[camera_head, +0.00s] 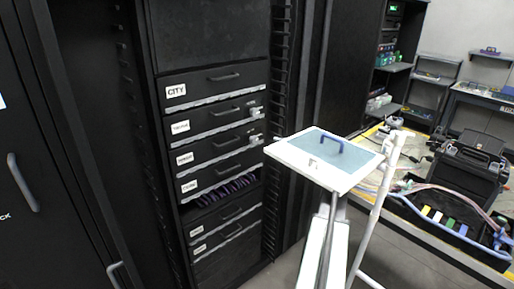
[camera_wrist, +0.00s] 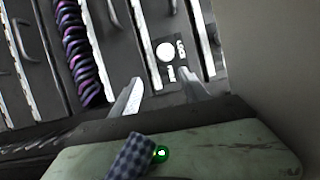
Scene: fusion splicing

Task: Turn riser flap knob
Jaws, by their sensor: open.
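In the wrist view, a round pale knob (camera_wrist: 166,51) sits on a dark plate with small white lettering on a drawer front. My gripper (camera_wrist: 162,79) is open, with its two fingertips apart just below the knob in the picture. The knob is not between the fingers, and I cannot tell the depth gap. In the head view, small pale knobs show at the right ends of the drawers, an upper one (camera_head: 253,112) and a lower one (camera_head: 255,140). I cannot read which is the riser flap knob. My gripper is not clearly visible in the head view.
Purple cables show in an open slot of the rack (camera_head: 225,190), and also in the wrist view (camera_wrist: 78,50). A workbench with a black case (camera_head: 470,165) is farther right.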

